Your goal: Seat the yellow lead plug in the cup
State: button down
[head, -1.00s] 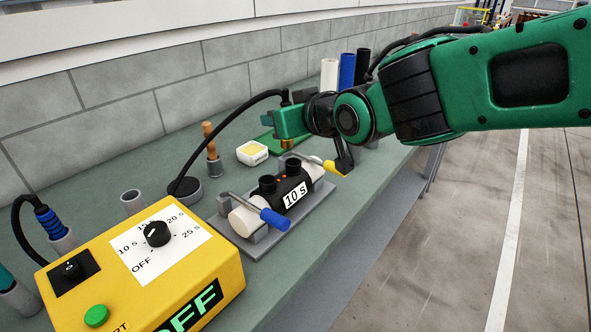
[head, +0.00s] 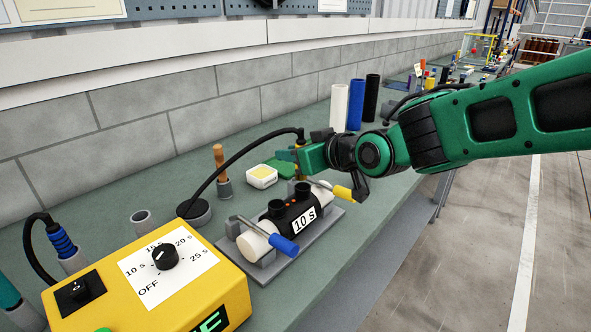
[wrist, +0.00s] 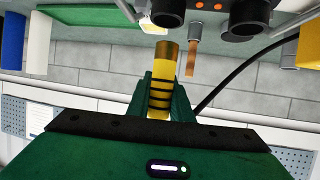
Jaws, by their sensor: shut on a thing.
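The yellow lead plug (wrist: 160,88), with black bands and a brass end, is between the green fingers of my gripper (wrist: 161,100) in the wrist view. In the head view my gripper (head: 298,156) is shut on it above and behind the far end of the black sleeve, and only a little of the plug (head: 300,143) shows. An empty grey cup (head: 143,223) stands on the bench left of that base. The plug is well apart from it.
The black sleeve (head: 290,213), marked 10 s, has two upright black sockets and lies on a white pipe in clamps. A yellow control box (head: 205,290) stands in front. A blue plug (head: 62,241) sits in another grey cup. A wooden-handled tool (head: 220,160) stands behind.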

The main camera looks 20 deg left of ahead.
jog(key=shift+w+d+f, duration=0.1)
jog(key=shift+f, duration=1.15)
jog(key=shift+w+d+f, duration=0.1)
jog(key=shift+f, duration=1.15)
jog(key=c, duration=1.7)
grip_release()
jog(key=shift+f, duration=0.1)
jog(key=shift+o, duration=0.6)
jog(key=shift+w+a, duration=0.1)
jog(key=shift+r, duration=0.3)
jog(key=shift+s+d+r, duration=0.25)
jog(key=shift+d+r, duration=0.05)
jog(key=shift+d, duration=0.1)
jog(key=v, duration=1.1)
